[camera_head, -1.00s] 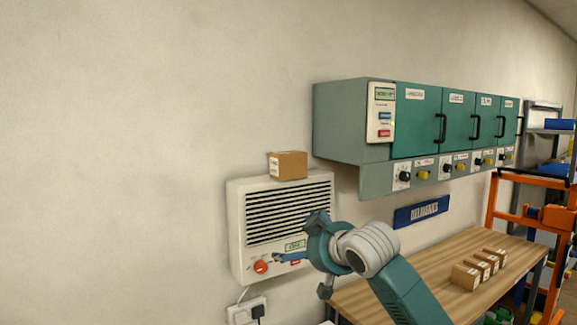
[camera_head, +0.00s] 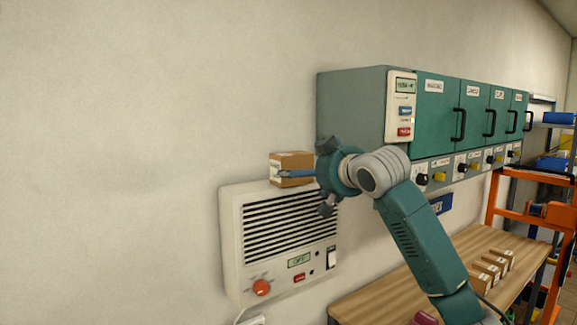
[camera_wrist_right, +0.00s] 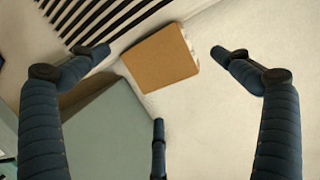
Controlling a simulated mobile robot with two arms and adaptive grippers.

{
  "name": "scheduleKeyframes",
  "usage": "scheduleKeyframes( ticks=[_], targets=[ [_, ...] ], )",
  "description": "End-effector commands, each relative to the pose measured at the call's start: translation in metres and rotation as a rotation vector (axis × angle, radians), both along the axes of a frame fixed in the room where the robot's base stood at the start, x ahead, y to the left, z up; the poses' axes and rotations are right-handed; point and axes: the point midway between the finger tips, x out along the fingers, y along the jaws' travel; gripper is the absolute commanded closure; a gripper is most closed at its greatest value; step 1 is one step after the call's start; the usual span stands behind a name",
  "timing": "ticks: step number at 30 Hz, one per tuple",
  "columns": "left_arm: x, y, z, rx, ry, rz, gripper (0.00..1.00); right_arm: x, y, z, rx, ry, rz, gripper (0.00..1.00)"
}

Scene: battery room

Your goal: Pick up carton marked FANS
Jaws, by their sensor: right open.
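A small brown carton (camera_head: 292,160) with a pale label sits on top of the white wall unit (camera_head: 232,215). Its lettering is too small to read. My right gripper (camera_head: 312,175) is at the carton's right and front, with one finger overlapping the carton in the head view. In the right wrist view the carton (camera_wrist_right: 160,57) lies ahead, between the spread fingers of the open right gripper (camera_wrist_right: 160,76). No clear contact shows. My left gripper is not in view.
A green cabinet (camera_head: 436,110) with handles and knobs hangs on the wall just right of my right gripper. A wooden bench (camera_head: 400,280) below holds several small cartons (camera_head: 490,268). An orange frame (camera_head: 520,222) stands at the right. The wall at left is bare.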

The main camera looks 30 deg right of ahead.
Motion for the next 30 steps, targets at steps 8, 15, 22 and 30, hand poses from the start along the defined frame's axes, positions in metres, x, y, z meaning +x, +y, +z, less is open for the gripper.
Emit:
scheduleKeyframes(
  ticks=[8,15,22,30],
  targets=[
    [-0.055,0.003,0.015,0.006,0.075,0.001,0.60,0.033,-0.001,-0.006,-0.001,0.002,0.001,0.00],
    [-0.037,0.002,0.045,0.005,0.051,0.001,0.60,0.059,-0.004,-0.010,0.000,0.006,-0.001,0.00],
    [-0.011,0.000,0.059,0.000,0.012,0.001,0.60,0.082,-0.006,-0.019,-0.001,0.002,-0.001,0.00],
    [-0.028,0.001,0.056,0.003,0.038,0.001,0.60,0.083,-0.006,-0.021,-0.002,0.001,-0.001,0.06]
  ],
)
